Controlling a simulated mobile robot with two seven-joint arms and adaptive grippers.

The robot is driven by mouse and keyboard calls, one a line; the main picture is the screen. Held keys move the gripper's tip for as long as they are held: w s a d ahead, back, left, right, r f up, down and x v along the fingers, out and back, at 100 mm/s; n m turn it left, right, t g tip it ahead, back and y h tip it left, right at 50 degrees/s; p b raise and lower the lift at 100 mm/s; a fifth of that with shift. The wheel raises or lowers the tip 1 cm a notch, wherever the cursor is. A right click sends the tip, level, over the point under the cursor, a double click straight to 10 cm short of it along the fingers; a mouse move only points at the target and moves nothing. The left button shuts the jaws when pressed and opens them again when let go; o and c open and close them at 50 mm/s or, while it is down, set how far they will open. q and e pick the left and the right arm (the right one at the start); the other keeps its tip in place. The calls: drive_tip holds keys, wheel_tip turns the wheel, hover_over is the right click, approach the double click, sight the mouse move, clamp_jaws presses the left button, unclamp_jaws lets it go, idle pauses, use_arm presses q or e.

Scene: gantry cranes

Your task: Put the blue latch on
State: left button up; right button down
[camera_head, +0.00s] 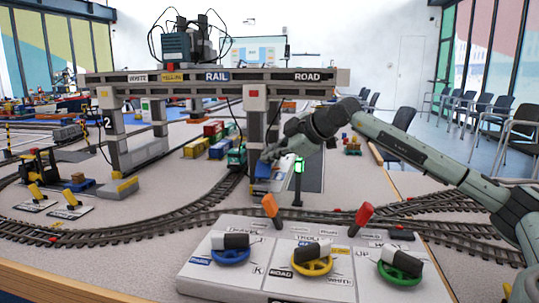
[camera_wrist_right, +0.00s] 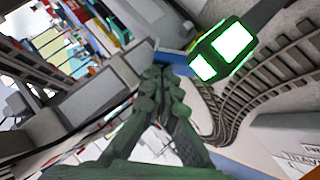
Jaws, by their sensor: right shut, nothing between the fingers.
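No part is clearly identifiable as the blue latch. A blue part (camera_head: 262,171) sits low at the gantry crane's right leg (camera_head: 254,125); whether it is the latch I cannot tell. My right gripper (camera_head: 268,155) is at that leg, just above the blue part. In the right wrist view the right gripper (camera_wrist_right: 160,76) is shut and empty, its fingertips together in front of a blue surface (camera_wrist_right: 176,62). Whether they touch it I cannot tell. My left gripper is not in view.
A green-lit signal post (camera_head: 298,180) stands close to my right gripper, and its lamps (camera_wrist_right: 222,50) look near in the wrist view. A control panel (camera_head: 200,285) with blue, yellow and green wheels is in front. Curved rails (camera_head: 150,220) cross the table between.

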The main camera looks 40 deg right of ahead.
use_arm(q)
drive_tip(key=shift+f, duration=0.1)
use_arm(e)
drive_tip(key=shift+a, duration=0.1)
use_arm(q)
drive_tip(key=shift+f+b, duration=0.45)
drive_tip(key=shift+b, duration=0.15)
use_arm(e)
drive_tip(key=shift+s+a, duration=0.5)
drive_tip(key=shift+s, duration=0.05)
